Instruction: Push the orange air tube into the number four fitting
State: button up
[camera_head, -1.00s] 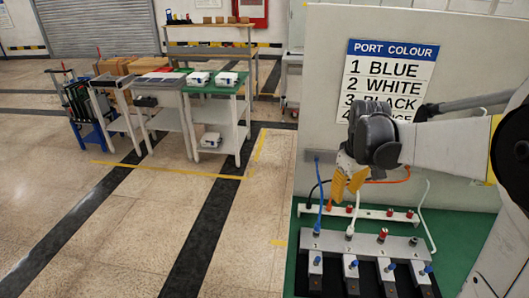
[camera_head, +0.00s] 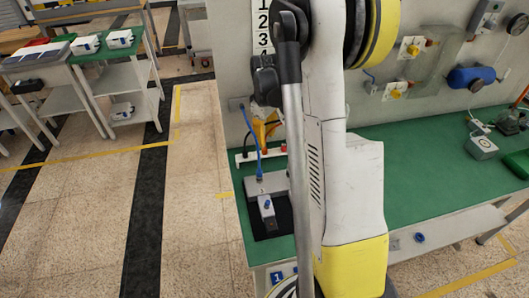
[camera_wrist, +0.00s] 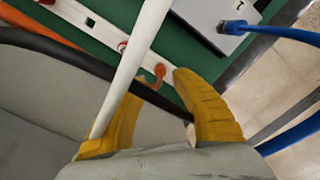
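My gripper (camera_wrist: 160,105) has its two yellow fingers apart in the wrist view, with nothing clearly clamped between them. The orange tube (camera_wrist: 42,24) enters at the upper left of that view and passes under a black tube; an orange piece (camera_wrist: 160,70) shows just beyond the fingertips. A white tube (camera_wrist: 140,50) crosses close in front of the left finger. In the head view my gripper (camera_head: 265,128) is partly hidden behind my arm. The manifold (camera_head: 262,184) shows only its left end, with the blue tube (camera_head: 252,140) in it. The number four fitting is hidden.
The black tube (camera_wrist: 95,66) runs across the gripper area. A white strip (camera_wrist: 72,14) with holders lies beyond the fingers. The blue tube also shows in the wrist view (camera_wrist: 280,32).

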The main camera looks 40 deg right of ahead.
aim_at(265, 150)
notch_tip(265, 150, down, 4)
jog(key=shift+r+b, duration=0.1)
jog(key=shift+b, duration=0.45)
grip_shut()
jog(key=shift+r, duration=0.1)
